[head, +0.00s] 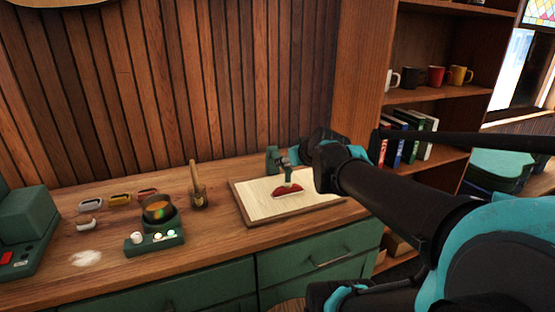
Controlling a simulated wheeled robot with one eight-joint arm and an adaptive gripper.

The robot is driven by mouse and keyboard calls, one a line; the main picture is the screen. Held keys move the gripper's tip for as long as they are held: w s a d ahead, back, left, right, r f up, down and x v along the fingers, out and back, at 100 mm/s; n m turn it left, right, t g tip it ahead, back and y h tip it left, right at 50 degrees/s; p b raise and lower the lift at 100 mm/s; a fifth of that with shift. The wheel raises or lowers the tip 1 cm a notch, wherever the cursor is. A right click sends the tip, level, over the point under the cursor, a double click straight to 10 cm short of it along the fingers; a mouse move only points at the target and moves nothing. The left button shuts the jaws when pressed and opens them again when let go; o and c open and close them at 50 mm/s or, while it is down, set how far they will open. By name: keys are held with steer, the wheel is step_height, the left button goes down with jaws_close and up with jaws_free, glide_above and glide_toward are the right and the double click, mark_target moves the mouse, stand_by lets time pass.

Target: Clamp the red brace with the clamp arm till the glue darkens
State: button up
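The red brace (288,193) lies on a pale board (260,209) with a wooden rim, on the counter. A green clamp (272,158) stands at the board's back edge. Its clamp arm (287,177) reaches forward over the brace, and its lower end appears to meet the brace's top. My gripper (298,152) is at the upper right of the clamp, close to the clamp arm. Its fingers are small and dark here, so I cannot tell whether they hold the arm. The glue is too small to make out.
A pot (158,208) sits on a green heater (154,238) with lit green lights. A jar with a wooden handle (197,194) stands left of the board. White powder (86,257) and several small coloured items lie farther left. A shelf (430,93) with mugs and books stands right.

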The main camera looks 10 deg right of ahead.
steer(key=v, duration=0.7)
steer(key=shift+s, duration=0.25)
steer(key=shift+d+r, duration=0.1)
steer(key=shift+r, duration=0.05)
